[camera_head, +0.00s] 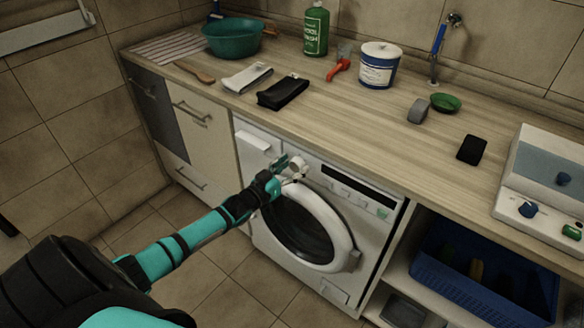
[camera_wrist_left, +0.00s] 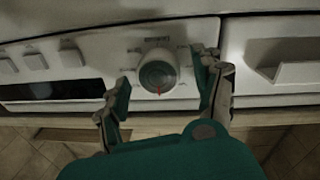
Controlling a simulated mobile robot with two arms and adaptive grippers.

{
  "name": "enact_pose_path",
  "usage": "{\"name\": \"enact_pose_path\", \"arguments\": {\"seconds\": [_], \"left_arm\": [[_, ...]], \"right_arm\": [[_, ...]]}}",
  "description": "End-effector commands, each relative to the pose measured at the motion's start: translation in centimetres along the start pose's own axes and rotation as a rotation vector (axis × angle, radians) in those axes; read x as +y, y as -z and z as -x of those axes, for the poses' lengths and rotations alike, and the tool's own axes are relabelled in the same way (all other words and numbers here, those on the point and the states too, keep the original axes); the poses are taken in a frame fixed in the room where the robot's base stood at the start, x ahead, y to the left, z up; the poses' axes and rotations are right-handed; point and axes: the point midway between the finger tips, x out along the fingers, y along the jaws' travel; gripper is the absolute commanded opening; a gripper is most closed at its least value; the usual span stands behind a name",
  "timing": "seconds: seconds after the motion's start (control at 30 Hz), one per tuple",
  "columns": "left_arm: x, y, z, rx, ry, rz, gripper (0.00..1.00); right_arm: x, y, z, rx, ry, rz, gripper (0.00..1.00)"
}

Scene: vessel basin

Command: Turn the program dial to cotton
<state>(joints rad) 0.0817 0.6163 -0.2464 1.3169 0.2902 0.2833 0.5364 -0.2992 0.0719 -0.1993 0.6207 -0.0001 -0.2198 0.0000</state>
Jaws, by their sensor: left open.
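The washing machine (camera_head: 341,223) stands under the counter with its round door shut. Its program dial (camera_head: 298,163) is a white knob on the front panel, left of the dark display. My left gripper (camera_head: 287,169) is at the panel by the dial. In the left wrist view its open fingers (camera_wrist_left: 165,95) stand on either side of the dial, apart from it. My right gripper is not in view.
The detergent drawer (camera_head: 257,139) is left of the dial, and the display (camera_head: 346,184) is right of it. A blue crate (camera_head: 440,285) sits on the shelf at right.

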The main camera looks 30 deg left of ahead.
Motion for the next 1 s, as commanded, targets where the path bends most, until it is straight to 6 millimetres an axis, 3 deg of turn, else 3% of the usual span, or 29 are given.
{"name": "enact_pose_path", "arguments": {"seconds": [0.17,0.6,1.0], "left_arm": [[0.01,-0.02,0.02,0.000,0.000,0.000,0.68],[-0.01,0.00,0.04,0.000,0.000,0.000,0.12],[0.05,0.10,0.04,-0.006,0.002,-0.094,0.12]], "right_arm": [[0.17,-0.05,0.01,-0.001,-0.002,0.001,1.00],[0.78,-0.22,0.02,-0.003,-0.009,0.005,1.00],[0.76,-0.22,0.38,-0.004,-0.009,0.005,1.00]]}}
